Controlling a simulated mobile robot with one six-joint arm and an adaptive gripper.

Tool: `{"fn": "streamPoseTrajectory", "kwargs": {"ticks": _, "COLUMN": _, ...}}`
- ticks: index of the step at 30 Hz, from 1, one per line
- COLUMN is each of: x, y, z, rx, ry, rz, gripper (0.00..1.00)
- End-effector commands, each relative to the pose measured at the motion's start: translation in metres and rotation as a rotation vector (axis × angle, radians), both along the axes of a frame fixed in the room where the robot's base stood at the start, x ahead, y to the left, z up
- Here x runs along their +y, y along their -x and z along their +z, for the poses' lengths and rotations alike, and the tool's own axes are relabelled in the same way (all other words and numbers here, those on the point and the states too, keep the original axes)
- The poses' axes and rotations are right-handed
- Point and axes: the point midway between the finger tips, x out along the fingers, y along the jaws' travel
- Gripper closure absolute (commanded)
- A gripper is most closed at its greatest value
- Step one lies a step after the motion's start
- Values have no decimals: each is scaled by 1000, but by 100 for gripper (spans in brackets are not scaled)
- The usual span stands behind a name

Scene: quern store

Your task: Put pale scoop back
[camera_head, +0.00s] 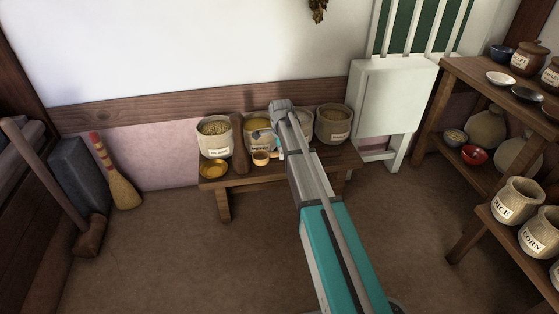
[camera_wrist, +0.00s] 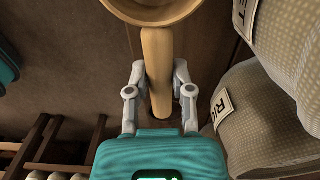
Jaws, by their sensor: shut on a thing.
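The pale scoop (camera_wrist: 158,45) is in my gripper (camera_wrist: 160,76) in the wrist view. The two fingers close on its wooden handle from both sides. Its round bowl is at the top edge of that view, partly cut off. In the head view the scoop (camera_head: 261,158) shows as a small tan cup in front of the sacks, over the low bench (camera_head: 222,186). My gripper (camera_head: 281,151) is beside it on the right, partly hidden by my arm. I cannot tell whether the scoop touches the bench.
Labelled sacks stand along the bench, including a grain sack (camera_head: 214,142) and a right-hand sack (camera_head: 333,126). A shelf (camera_head: 440,95) with jars stands right. The floor in front is clear.

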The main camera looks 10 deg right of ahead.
Motion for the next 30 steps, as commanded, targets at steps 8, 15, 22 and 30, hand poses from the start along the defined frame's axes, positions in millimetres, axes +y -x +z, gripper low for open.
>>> {"fn": "streamPoseTrajectory", "kwargs": {"ticks": 8, "x": -3, "y": -6, "z": -24, "rx": 0, "ry": 0, "rz": 0, "gripper": 100}}
{"fn": "streamPoseTrajectory", "kwargs": {"ticks": 15, "x": -4, "y": -6, "z": -38, "rx": 0, "ry": 0, "rz": -1, "gripper": 100}}
{"fn": "streamPoseTrajectory", "kwargs": {"ticks": 22, "x": -4, "y": -5, "z": -38, "rx": 0, "ry": 0, "rz": -1, "gripper": 100}}
{"fn": "streamPoseTrajectory", "kwargs": {"ticks": 30, "x": -4, "y": -5, "z": -41, "rx": 0, "ry": 0, "rz": -2, "gripper": 100}}
